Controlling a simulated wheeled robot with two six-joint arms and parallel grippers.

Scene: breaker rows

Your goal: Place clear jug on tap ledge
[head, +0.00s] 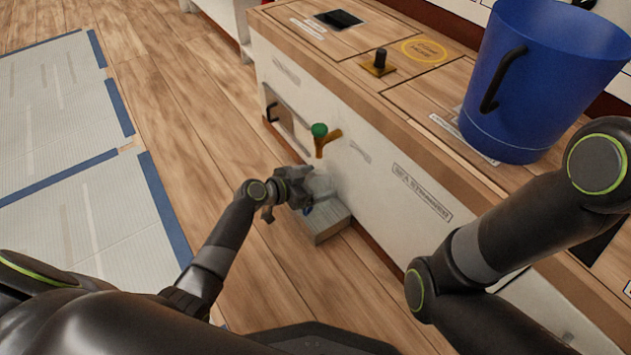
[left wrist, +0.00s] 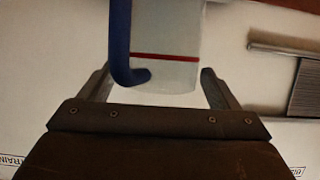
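The clear jug (head: 322,187) stands low at the counter front, below the tap (head: 322,138) with its green knob. The grey tap ledge (head: 328,228) is directly under it; whether the jug touches the ledge is hard to tell. In the left wrist view the jug (left wrist: 172,75) looks upright, with a red line and a blue handle (left wrist: 121,45) on its left. My left gripper (head: 297,190) is beside the jug. Its fingers (left wrist: 157,88) are spread, one on each side of the jug's lower part, with a gap by the handle. My right gripper is out of view.
A big blue bucket (head: 535,85) stands on the wooden counter top (head: 425,140). A dark knob (head: 379,62) sticks up from the counter. A dark handle (head: 271,105) is on the counter front. Pale mats with blue edges (head: 75,215) lie on the floor at left.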

